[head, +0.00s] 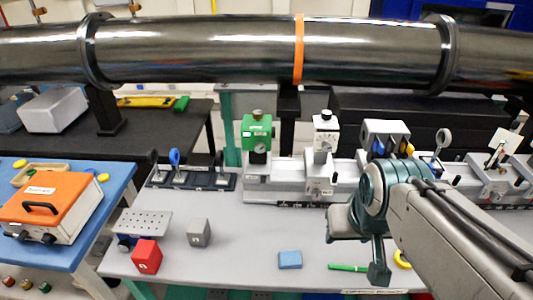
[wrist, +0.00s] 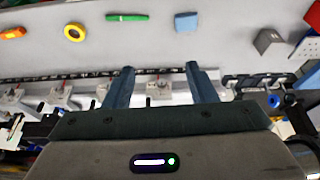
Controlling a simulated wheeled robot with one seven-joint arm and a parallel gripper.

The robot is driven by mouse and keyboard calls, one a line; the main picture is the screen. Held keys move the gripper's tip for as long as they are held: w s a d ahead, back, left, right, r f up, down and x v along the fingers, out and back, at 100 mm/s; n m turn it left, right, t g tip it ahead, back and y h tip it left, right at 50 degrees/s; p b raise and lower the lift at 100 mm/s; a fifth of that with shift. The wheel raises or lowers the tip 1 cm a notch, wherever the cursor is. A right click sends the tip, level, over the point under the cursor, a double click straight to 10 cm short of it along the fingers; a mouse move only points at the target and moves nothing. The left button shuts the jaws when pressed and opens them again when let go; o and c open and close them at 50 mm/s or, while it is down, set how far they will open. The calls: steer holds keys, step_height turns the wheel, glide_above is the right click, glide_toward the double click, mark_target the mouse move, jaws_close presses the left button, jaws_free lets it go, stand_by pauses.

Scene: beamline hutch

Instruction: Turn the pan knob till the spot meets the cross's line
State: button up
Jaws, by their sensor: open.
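Several optical mounts stand on a grey rail (head: 275,190). One has a green head (head: 257,135) with a knob on top, another a white head (head: 326,135) with a dark knob on top and a small dial on its base. I cannot tell which knob is the pan knob. A tilted white card (head: 503,143) stands at the far right; no spot or cross line can be made out on it. My gripper (wrist: 157,68) is open and empty. Its fingers point toward the rail in the wrist view, apart from the mounts. In the head view my arm covers part of the rail.
A blue block (head: 290,259), a green marker (head: 348,267) and a yellow ring (head: 402,259) lie on the bench front. A dark beam pipe (head: 200,50) crosses above the rail.

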steer(key=w+a+f+t+y, duration=0.3)
steer(key=w+a+f, duration=0.2)
steer(key=w+a, duration=0.55)
steer(key=n+t+h+b, duration=0.15)
steer(key=t+h, duration=0.25)
steer(key=t, duration=0.7)
glide_toward(259, 149)
steer(key=shift+n, duration=0.25)
steer(key=w+p, duration=0.1)
steer(key=w, duration=0.1)
steer(key=w+p, duration=0.1)
steer(key=w, duration=0.2)
steer(key=w+p, duration=0.1)
steer(key=w, duration=0.1)
steer(key=shift+w+d+r, duration=0.2)
steer(key=shift+w+d, duration=0.1)
steer(key=shift+d, duration=0.05)
steer(key=shift+w+f, duration=0.1)
steer(key=shift+w, duration=0.65)
steer(key=c, duration=1)
